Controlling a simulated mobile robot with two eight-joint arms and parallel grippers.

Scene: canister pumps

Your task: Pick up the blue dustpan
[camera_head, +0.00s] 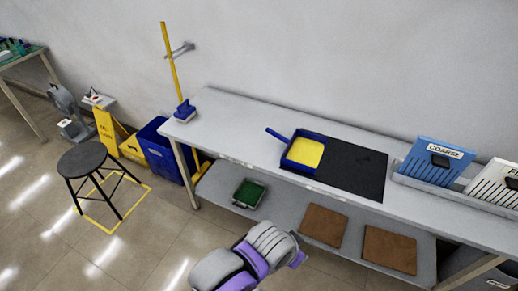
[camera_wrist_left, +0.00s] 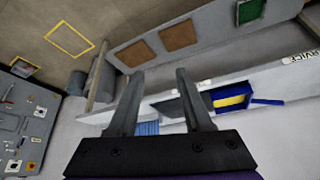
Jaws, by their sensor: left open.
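The blue dustpan (camera_head: 298,169) lies on the workbench, partly over the left end of a black mat (camera_head: 352,169). Its inside is yellow, and its blue handle points to the back left. It also shows in the left wrist view (camera_wrist_left: 266,101), to the right of the fingers. My left gripper (camera_wrist_left: 159,72) is open, with nothing between its fingers, and is apart from the dustpan. In the head view a grey and purple arm of mine shows at the bottom, in front of the bench, without clear fingertips. My right gripper is not seen.
The workbench (camera_head: 225,117) has a lower shelf with a green-topped tray (camera_head: 249,193) and two brown mats (camera_head: 323,225). Blue and white panels (camera_head: 436,160) stand at the bench's right. A yellow-handled tool (camera_head: 171,62), blue bin (camera_head: 160,145) and black stool (camera_head: 82,159) are on the left.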

